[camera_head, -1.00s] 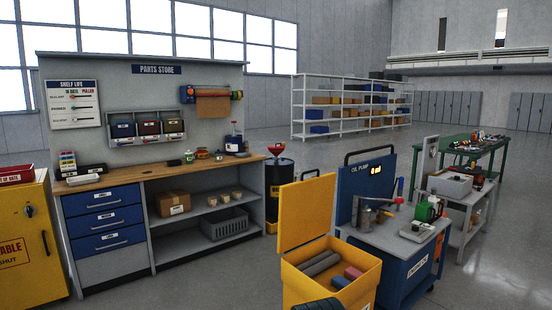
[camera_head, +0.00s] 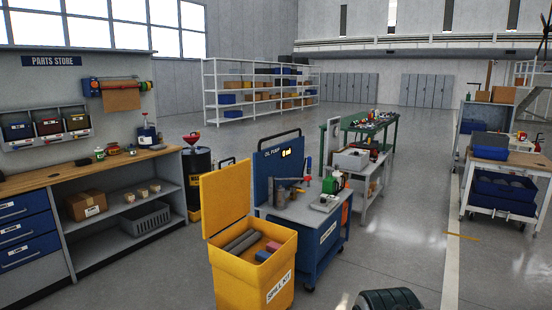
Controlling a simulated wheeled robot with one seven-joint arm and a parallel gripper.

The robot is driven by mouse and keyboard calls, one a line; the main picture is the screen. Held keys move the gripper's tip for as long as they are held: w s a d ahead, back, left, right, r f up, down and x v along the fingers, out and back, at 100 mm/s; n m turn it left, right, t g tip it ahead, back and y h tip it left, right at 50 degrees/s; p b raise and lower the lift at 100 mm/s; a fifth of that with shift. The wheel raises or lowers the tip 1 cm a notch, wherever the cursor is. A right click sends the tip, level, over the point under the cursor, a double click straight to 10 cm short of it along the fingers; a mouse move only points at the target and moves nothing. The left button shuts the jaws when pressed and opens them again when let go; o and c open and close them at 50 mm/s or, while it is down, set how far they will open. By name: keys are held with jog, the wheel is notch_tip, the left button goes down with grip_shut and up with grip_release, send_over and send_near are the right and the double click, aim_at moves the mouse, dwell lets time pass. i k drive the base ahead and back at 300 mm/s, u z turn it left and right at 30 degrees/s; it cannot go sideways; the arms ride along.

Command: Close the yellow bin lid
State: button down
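The yellow bin (camera_head: 252,276) stands on the floor at the lower middle of the head view, with a "SPILL KIT" label on its side. Its yellow lid (camera_head: 226,197) is open and stands upright along the bin's left edge. Grey rolls, a blue piece and a pink piece lie inside the bin. My gripper is not recognisable in this view. A dark rounded object (camera_head: 388,300) shows at the bottom edge, right of the bin and apart from it; I cannot tell what it is.
A blue oil pump cart (camera_head: 315,255) stands close behind and right of the bin. A wooden-topped workbench (camera_head: 90,172) is at the left. A black drum (camera_head: 199,180) stands behind the lid. Grey floor (camera_head: 400,240) is open to the right, before a wheeled table (camera_head: 503,170).

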aim_at(225, 192)
jog(key=z, duration=0.6)
jog(key=i, duration=2.4)
jog(key=u, duration=1)
jog(key=i, duration=0.85)
jog(key=u, duration=0.95)
